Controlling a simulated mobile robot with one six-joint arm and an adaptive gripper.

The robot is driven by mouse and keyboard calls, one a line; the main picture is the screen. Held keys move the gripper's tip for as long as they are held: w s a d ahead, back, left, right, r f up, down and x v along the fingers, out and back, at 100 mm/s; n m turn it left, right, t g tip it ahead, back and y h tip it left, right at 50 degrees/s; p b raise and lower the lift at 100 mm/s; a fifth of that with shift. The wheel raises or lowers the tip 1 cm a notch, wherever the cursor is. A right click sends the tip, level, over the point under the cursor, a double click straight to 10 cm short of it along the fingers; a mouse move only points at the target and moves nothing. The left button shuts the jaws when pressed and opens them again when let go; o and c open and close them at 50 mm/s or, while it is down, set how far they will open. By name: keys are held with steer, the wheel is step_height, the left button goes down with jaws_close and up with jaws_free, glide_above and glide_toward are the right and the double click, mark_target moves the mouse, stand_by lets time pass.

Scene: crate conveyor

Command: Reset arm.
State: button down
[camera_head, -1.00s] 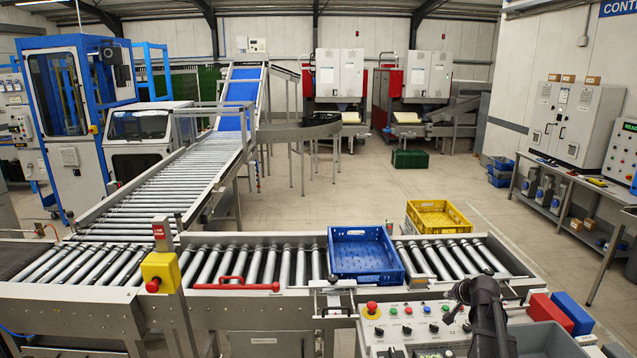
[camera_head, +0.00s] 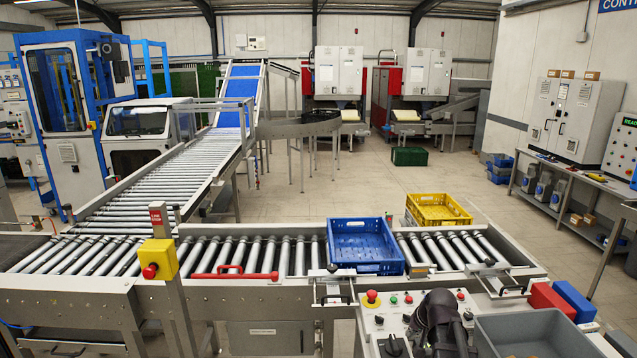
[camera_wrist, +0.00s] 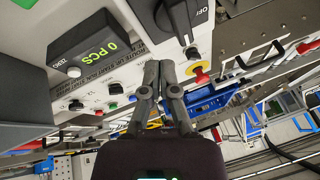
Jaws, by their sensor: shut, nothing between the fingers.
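My gripper (camera_wrist: 159,70) shows in the wrist view with its two dark fingers together and nothing between them. It is over the control panel (camera_head: 463,300), which has a red mushroom button (camera_head: 371,298), small coloured buttons and a black rotary knob (camera_wrist: 178,18) marked OFF. In the head view my dark arm end stands in front of the panel at the lower right. The fingertips cannot be made out clearly there. A counter display (camera_wrist: 98,48) reads 0 PCS in the wrist view.
A blue crate (camera_head: 366,255) sits on the roller conveyor (camera_head: 297,258), and a yellow crate (camera_head: 438,222) is behind it. The floor behind the conveyor is largely clear.

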steer(key=s+a+f+n+g+b, duration=0.1)
steer(key=s+a+f, duration=0.1)
steer(key=s, duration=0.3)
steer(key=s+a+f+n+g+h+b, duration=0.1)
steer(key=s+a+f+g+b, duration=0.1)
steer(key=s+a, duration=0.2)
steer(key=s+a+f+n+g+b, duration=0.1)
steer(key=s+a+f, duration=0.1)
steer(key=s, duration=0.3)
steer(key=shift+s+a+f+h, duration=0.3)
steer(key=shift+a+f, duration=0.1)
steer(key=shift+f, duration=0.15)
steer(key=shift+s+n+g, duration=0.3)
steer(key=shift+s, duration=0.05)
